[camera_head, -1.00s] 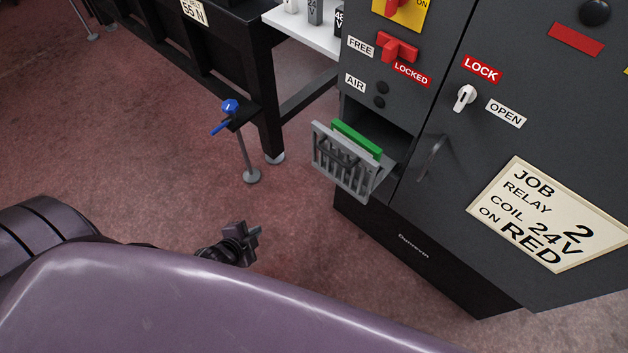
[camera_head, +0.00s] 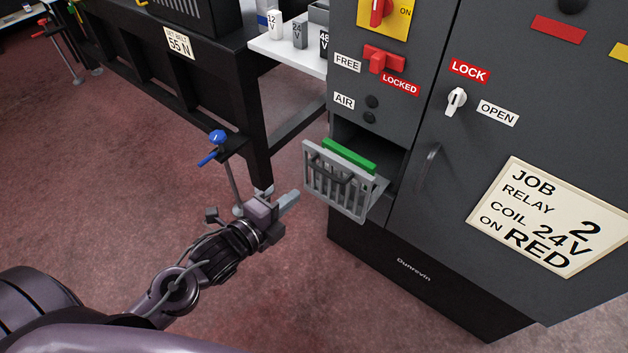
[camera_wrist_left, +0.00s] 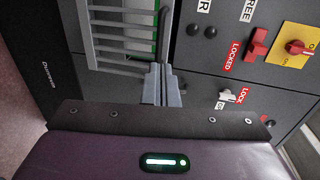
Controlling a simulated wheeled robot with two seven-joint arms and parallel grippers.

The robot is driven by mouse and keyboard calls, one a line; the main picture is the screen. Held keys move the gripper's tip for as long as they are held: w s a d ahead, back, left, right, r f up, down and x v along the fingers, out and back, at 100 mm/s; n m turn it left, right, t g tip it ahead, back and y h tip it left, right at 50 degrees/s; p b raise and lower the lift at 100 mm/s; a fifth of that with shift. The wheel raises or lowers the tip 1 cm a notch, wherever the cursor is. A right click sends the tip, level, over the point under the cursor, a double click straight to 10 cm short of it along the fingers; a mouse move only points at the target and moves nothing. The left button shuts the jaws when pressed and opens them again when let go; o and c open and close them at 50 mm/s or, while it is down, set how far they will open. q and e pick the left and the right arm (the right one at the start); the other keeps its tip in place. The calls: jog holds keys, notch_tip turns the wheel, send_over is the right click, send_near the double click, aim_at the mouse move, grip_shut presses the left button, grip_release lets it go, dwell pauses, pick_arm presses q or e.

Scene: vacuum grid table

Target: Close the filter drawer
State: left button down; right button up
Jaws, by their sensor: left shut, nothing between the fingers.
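The filter drawer (camera_head: 338,180) is a grey slatted tray pulled out of the dark cabinet, with a green filter (camera_head: 349,154) showing behind its front. In the left wrist view the drawer front (camera_wrist_left: 122,42) is at the top, with its handle bar beside the fingers. My left gripper (camera_head: 294,197) is shut and empty, a little left of and below the drawer front in the head view. Its fingertips (camera_wrist_left: 162,68) point toward the drawer in the wrist view; whether they touch it I cannot tell. My right gripper is not in view.
The cabinet (camera_head: 400,230) has a dark door handle (camera_head: 427,168) right of the drawer and a red lever (camera_head: 383,61) above it. A blue-knobbed stand (camera_head: 217,140) and a black bench leg (camera_head: 258,150) stand left. The floor between is open.

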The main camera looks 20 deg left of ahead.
aim_at(323, 174)
pick_arm(q)
jog(key=x, duration=0.8)
jog(key=shift+w+d, duration=0.1)
jog(key=shift+w, duration=0.15)
jog(key=shift+f, duration=0.1)
